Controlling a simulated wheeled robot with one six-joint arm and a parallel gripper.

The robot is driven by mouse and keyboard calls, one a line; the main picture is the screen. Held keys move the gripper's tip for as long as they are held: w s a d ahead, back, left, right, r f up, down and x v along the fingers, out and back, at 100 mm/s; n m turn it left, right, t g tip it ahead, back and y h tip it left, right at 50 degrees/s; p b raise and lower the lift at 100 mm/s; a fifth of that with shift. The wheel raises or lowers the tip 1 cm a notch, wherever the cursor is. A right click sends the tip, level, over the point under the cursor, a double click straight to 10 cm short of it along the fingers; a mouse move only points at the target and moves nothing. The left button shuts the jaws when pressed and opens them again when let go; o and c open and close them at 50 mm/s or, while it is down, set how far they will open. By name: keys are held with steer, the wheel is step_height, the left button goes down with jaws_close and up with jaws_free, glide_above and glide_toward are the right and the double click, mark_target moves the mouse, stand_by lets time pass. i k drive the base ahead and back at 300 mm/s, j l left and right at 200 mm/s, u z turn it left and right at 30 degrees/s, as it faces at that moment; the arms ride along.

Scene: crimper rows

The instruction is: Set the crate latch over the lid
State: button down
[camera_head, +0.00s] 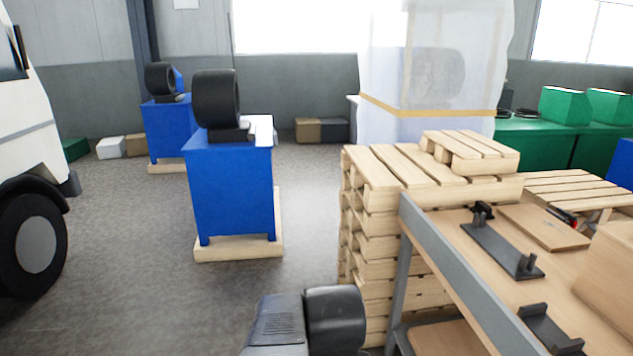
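I cannot make out a crate latch or its lid in this view. A plain tan box-like piece (610,262) is cut off by the right edge, on the workbench; I cannot tell whether it is the crate. My gripper is not in view. Only a grey and black part, likely of my own arm, shows at the bottom middle.
The workbench (448,270) with a grey rail holds black fixtures (502,250), a flat board (545,226) and a red-handled tool (563,216). Stacked pallets (375,172) stand behind it. Blue machines (232,185) stand left of centre, a white truck (25,130) far left. Open floor lies between.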

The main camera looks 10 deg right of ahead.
mark_target(588, 224)
steer(key=i+z, duration=0.3)
steer(key=i, duration=0.45)
steer(key=i+j+z, duration=0.15)
steer(key=i+z, duration=0.15)
steer(key=i, duration=0.45)
steer(key=z, duration=3.7)
